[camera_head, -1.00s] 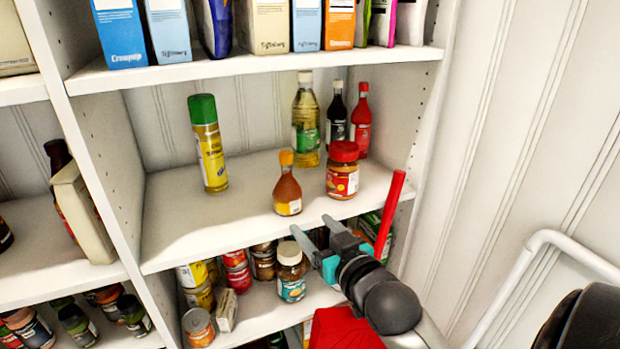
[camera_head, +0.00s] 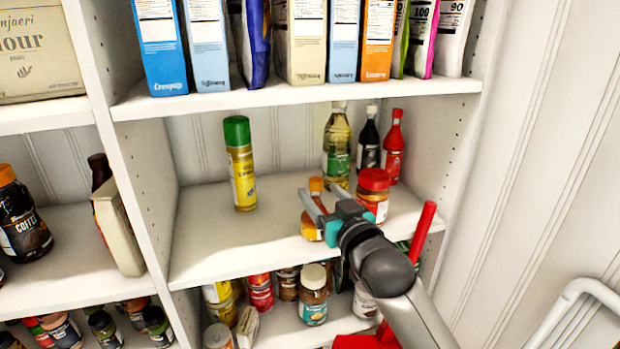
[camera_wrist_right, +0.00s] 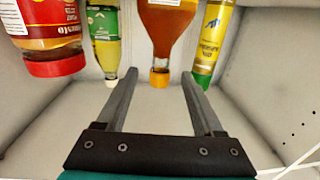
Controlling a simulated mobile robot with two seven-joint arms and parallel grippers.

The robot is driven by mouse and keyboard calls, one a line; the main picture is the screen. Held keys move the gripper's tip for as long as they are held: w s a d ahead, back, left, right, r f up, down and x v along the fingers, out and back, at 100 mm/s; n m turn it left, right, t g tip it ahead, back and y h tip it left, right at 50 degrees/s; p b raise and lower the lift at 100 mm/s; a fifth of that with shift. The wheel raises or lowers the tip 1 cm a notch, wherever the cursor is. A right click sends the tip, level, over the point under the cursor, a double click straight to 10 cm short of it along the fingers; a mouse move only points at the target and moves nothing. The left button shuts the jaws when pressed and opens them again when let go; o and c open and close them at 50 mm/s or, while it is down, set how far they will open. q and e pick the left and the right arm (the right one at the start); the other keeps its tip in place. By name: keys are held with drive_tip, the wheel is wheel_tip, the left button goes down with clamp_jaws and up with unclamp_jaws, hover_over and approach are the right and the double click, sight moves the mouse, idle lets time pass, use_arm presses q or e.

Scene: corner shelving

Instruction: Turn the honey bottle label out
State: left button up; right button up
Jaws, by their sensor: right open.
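The honey bottle (camera_head: 308,228), amber with an orange cap, stands upright near the front of the middle shelf and is partly hidden behind my right gripper (camera_head: 317,191). In the wrist view, which is upside down, the honey bottle (camera_wrist_right: 168,32) hangs cap-down, with a bit of white label at the top edge. There my right gripper (camera_wrist_right: 159,73) is open, its fingers on either side of the cap, with gaps and nothing held. How far the label is turned is hard to tell. My left gripper is not in view.
A red-lidded jar (camera_head: 373,195) stands close right of the bottle. An oil bottle (camera_head: 337,145), a dark bottle (camera_head: 368,150) and a red bottle (camera_head: 393,150) stand behind. A green-capped spray can (camera_head: 240,170) is at left. The shelf (camera_head: 215,245) is clear at front left.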

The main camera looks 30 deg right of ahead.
sight(310, 179)
drive_tip(key=shift+w+d, duration=0.15)
drive_tip(key=shift+w, duration=0.9)
drive_tip(key=shift+w+d, duration=0.2)
drive_tip(key=shift+w, duration=0.9)
drive_tip(key=shift+w+d, duration=0.15)
drive_tip(key=shift+w, duration=0.9)
clamp_jaws()
